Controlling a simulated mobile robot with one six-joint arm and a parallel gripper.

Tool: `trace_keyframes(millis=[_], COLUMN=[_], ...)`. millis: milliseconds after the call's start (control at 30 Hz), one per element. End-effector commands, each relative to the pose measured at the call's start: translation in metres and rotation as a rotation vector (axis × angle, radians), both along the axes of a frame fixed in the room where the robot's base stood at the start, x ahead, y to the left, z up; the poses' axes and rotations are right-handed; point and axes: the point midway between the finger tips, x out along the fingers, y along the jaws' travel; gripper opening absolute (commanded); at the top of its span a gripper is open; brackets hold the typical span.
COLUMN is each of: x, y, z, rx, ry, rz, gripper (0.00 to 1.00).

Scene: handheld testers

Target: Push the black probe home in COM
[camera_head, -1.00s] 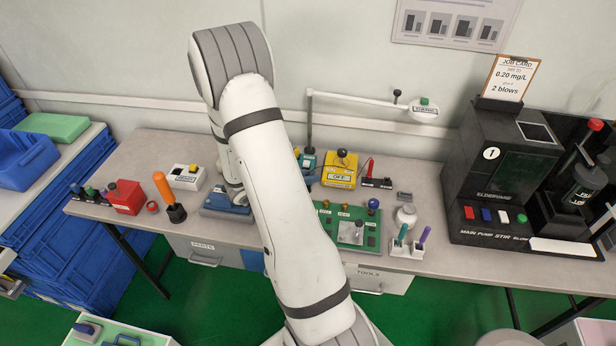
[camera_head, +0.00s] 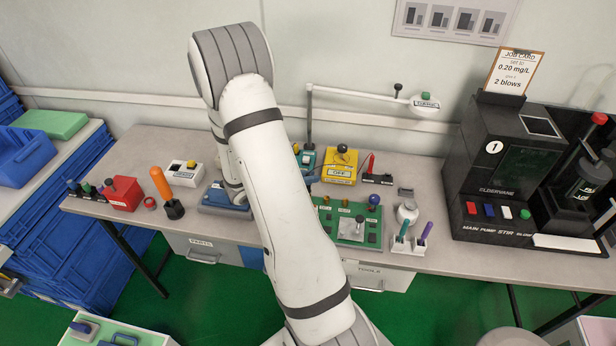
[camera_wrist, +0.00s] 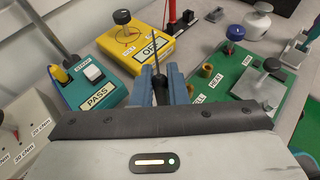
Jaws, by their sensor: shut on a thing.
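In the wrist view my gripper (camera_wrist: 160,82) has its two blue fingers closed around a slim black probe (camera_wrist: 160,93). The probe points away from the wrist, toward the yellow meter (camera_wrist: 138,42), whose front label reads OFF. The meter has a black knob on top, and it also shows in the head view (camera_head: 340,166). I cannot read a COM label, and I cannot tell whether the probe tip is in a socket. A red probe (camera_wrist: 171,12) stands upright behind the meter's right side.
A teal box marked PASS (camera_wrist: 90,80) stands left of the fingers. A green panel (camera_wrist: 238,82) with brass posts and a clamp lies to the right. A white bottle (camera_wrist: 257,22) stands behind it. The black analyser (camera_head: 505,165) fills the bench's right end.

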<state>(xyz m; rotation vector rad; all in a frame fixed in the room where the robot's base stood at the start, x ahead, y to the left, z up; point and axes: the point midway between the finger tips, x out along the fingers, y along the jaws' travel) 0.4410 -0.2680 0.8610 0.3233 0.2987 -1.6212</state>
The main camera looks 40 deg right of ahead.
Motion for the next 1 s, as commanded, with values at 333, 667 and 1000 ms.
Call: trace_keyframes(millis=[333,667,1000], x=[-0.0001,-0.0001,0.0001], y=[0.0,0.0,0.0007], z=[-0.0061,-0.006,-0.0056], rx=[0.0,0.0,0.0], ry=[0.0,0.0,0.0], rz=[0.0,0.0,0.0], gripper=[0.0,0.29,0.39])
